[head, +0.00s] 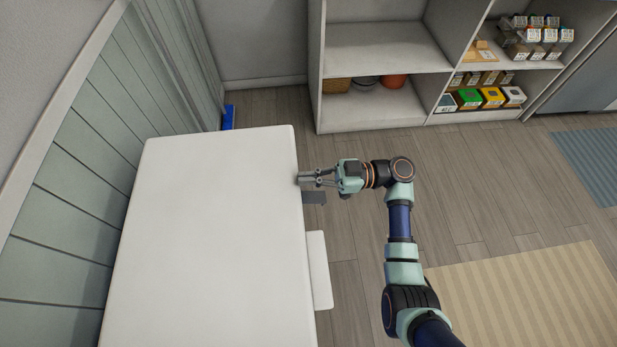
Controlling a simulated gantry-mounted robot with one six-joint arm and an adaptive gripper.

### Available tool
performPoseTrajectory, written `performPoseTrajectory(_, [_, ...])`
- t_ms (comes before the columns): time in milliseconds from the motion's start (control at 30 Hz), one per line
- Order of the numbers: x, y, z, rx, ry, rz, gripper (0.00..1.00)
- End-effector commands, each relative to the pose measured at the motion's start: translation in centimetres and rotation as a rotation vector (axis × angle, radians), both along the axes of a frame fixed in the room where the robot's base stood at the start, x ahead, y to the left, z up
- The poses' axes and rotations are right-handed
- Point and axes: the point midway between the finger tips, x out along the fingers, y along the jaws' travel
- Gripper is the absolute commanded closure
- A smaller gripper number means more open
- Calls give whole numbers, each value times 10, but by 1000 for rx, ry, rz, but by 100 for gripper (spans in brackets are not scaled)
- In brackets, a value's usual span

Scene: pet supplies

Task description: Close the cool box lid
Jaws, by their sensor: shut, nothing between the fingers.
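A large white flat-topped body (205,230), apparently the cool box seen from above, fills the left part of the head view. Its broad top looks like the lid; I cannot tell from this angle whether a gap remains under it. My gripper (303,179) is shut and empty, pointing left, with its fingertips at the right edge of the white top near its far corner. I cannot tell whether they touch it. A small grey piece (314,198) sticks out from that edge just below the fingers. A white ledge (319,270) juts out further down the same side.
A white shelf unit (385,45) stands at the back with a basket, pots and several boxed goods. A panelled wall (70,180) runs along the left. A beige striped rug (530,300) and a blue mat (590,160) lie right. Wooden floor (460,200) is clear between.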

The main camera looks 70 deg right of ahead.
Motion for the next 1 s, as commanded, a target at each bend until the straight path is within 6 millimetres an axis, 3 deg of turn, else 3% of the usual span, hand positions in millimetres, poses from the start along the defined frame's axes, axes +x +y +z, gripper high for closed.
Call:
performPoseTrajectory(33, [1, 1, -16, 10, 25, -6, 100])
performPoseTrajectory(100, [1, 1, -18, 12, 28, -6, 100])
performPoseTrajectory(567, [1, 2, -19, 17, 27, -7, 100])
performPoseTrajectory(667, [2, 2, -6, 15, 21, -4, 100])
performPoseTrajectory(833, [5, 4, 42, 5, -8, 8, 100])
performPoseTrajectory(1000, [-38, -17, 22, 7, -10, 3, 100])
